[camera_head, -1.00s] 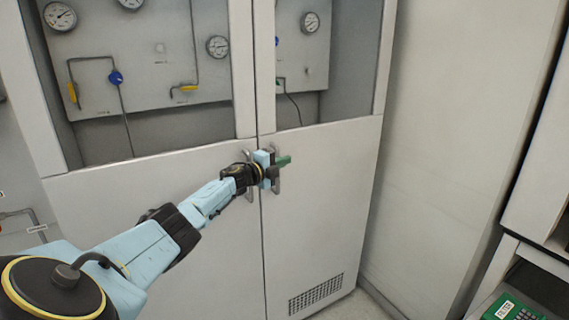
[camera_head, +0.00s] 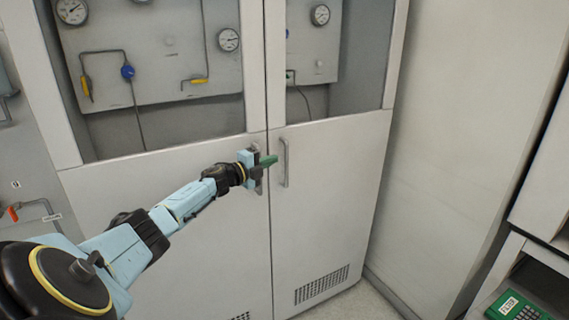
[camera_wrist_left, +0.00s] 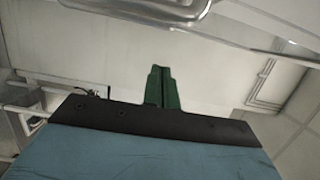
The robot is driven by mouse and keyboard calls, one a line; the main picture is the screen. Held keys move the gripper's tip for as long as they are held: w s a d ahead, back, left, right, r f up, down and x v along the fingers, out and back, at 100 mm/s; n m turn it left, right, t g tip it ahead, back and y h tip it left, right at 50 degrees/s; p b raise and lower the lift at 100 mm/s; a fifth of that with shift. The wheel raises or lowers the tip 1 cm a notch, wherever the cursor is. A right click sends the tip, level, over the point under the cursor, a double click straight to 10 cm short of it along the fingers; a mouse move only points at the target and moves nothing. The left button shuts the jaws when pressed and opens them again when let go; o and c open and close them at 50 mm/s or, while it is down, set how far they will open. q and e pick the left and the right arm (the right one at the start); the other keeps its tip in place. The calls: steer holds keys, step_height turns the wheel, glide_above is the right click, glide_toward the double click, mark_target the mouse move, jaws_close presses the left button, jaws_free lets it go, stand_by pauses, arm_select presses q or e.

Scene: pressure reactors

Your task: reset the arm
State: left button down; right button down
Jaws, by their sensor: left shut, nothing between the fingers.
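My left arm reaches in from the left in the head view. Its gripper (camera_head: 268,161) has green fingers and is in front of the two-door cabinet, close to the door handles. The left wrist view shows the green fingers (camera_wrist_left: 162,88) together with nothing between them. The right door handle (camera_head: 285,162) stands clear to the right of the fingers. The left door handle (camera_head: 258,170) is partly hidden behind the gripper. I cannot tell whether the gripper touches it. My right gripper does not show.
The cabinet's right door (camera_head: 330,205) looks shut, with a vent at its bottom. Gauges (camera_head: 228,40) and valves show behind the windows. A plain wall panel (camera_head: 450,130) is to the right. A green keypad device (camera_head: 515,306) lies at the lower right.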

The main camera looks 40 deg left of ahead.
arm_select(q)
steer(key=shift+s+a, duration=0.55)
steer(key=s+d+f+n+g+y+b, duration=0.1)
steer(key=s+d+f+n+g, duration=0.15)
steer(key=f, duration=1.05)
steer(key=s+d+f+n+g+y+b, duration=0.1)
steer(key=s+d+f+n+y, duration=0.2)
steer(key=f, duration=1)
steer(key=s+d+f+n+g+b, duration=0.1)
steer(key=s+d+f+n+g, duration=0.2)
steer(key=f, duration=0.4)
steer(key=s+d+f+h, duration=0.1)
steer(key=s+d+f, duration=0.3)
steer(key=s+f, duration=0.2)
steer(key=s+d+f+n+g+b, duration=0.1)
steer(key=s+d+f+n+g, duration=0.2)
steer(key=f, duration=0.4)
steer(key=s+d+f+n+g, duration=0.1)
steer(key=s+d+f, duration=0.5)
steer(key=s, duration=0.6)
steer(key=s+d+f+n+g+h+b, duration=0.1)
steer(key=s+d+f+g, duration=0.3)
steer(key=s+d, duration=0.6)
steer(key=s+d+f+n+g+h+b, duration=0.1)
steer(key=s+d+f, duration=0.6)
steer(key=s, duration=0.7)
steer(key=shift+s+d+f+n+g, duration=0.25)
steer(key=shift+d+f+n+g, duration=0.15)
steer(key=shift+f+n+g, duration=0.4)
